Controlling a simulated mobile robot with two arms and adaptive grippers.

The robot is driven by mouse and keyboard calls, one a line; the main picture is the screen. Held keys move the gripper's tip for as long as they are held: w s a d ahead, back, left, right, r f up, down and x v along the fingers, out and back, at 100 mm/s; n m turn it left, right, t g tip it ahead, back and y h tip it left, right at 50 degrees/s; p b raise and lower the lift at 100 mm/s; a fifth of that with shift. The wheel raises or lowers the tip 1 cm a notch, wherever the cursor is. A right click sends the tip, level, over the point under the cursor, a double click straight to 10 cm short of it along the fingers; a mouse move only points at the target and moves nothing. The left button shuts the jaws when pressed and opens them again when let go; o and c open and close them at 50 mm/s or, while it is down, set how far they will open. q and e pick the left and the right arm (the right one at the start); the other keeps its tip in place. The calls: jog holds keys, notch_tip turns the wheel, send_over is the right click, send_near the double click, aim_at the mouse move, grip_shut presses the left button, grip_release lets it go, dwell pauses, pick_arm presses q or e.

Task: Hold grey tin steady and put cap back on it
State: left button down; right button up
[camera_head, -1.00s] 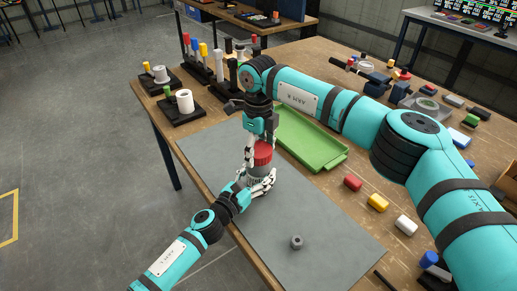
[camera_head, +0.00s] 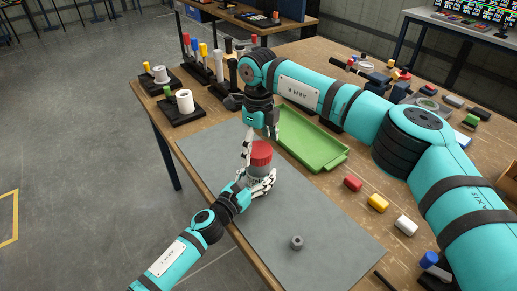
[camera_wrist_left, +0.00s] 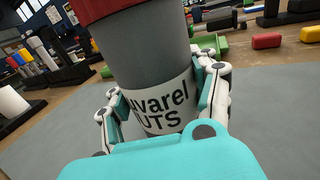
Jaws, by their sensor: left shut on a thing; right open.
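The grey tin (camera_head: 257,172) stands upright on the grey mat (camera_head: 330,232). Its red cap (camera_head: 260,152) sits on its top; whether it is fully seated I cannot tell. In the left wrist view the tin (camera_wrist_left: 157,60) fills the middle with dark lettering, and the cap (camera_wrist_left: 98,8) is cut off by the top edge. My left gripper (camera_head: 258,180) is shut around the tin's lower body, with a finger on each side in the left wrist view (camera_wrist_left: 162,100). My right gripper (camera_head: 262,142) is open just above and behind the cap.
A green tray (camera_head: 310,140) lies right behind the tin. A small grey round part (camera_head: 297,243) is on the mat in front. Red (camera_head: 353,184), yellow (camera_head: 378,202) and white (camera_head: 406,225) pieces lie on the wood at right. Peg stands (camera_head: 180,108) are at the back left.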

notch_tip(320, 180, up, 10)
jog(key=shift+r, duration=0.25)
pick_arm(q)
jog(key=shift+c, duration=1.2)
grip_release()
jog(key=v, duration=1.2)
jog(key=shift+a, duration=0.1)
pick_arm(e)
jog(key=shift+f, duration=0.1)
